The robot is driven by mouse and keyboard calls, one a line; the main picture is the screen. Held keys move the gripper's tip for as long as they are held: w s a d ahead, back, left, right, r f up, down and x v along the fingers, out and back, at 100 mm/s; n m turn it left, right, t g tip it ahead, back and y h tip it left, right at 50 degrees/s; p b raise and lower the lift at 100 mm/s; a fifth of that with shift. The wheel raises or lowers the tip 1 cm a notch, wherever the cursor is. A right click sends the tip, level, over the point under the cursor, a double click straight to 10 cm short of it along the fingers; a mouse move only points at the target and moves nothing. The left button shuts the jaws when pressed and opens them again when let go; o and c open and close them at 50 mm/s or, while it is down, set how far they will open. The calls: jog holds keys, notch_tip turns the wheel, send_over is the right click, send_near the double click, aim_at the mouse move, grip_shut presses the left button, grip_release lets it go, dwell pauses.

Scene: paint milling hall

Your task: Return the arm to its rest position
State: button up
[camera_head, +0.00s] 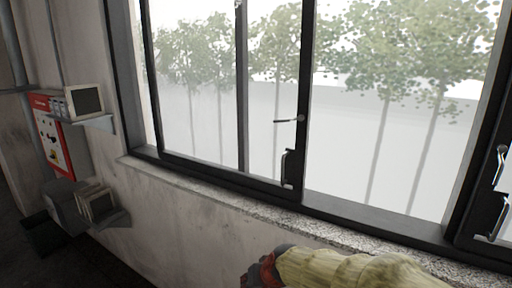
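No gripper fingers of mine can be made out in the head view. A pale yellow, creased, sleeve-like shape (345,270) with a red and dark end (264,271) shows at the bottom edge, below the window sill. It is cut off by the frame. I cannot tell whether it is part of my arm. It shows nothing held.
At left, a red control panel (50,135) and a small monitor (85,102) on a wall shelf (100,122) stick out.

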jog(key=s+d+f+h+b, duration=0.1)
jog(key=s+d+f+b, duration=0.1)
jog(key=s+d+b, duration=0.5)
jog(key=s+d+f+m+h+b, duration=0.1)
jog(key=s+d+f+h+b, duration=0.1)
jog(key=s+d+b, duration=0.5)
jog(key=s+d+f, duration=0.1)
jog(key=s+d, duration=0.5)
jog(key=s, duration=0.5)
jog(key=shift+s+h, duration=0.3)
jog(key=shift+s, duration=0.1)
jog(key=shift+f, duration=0.1)
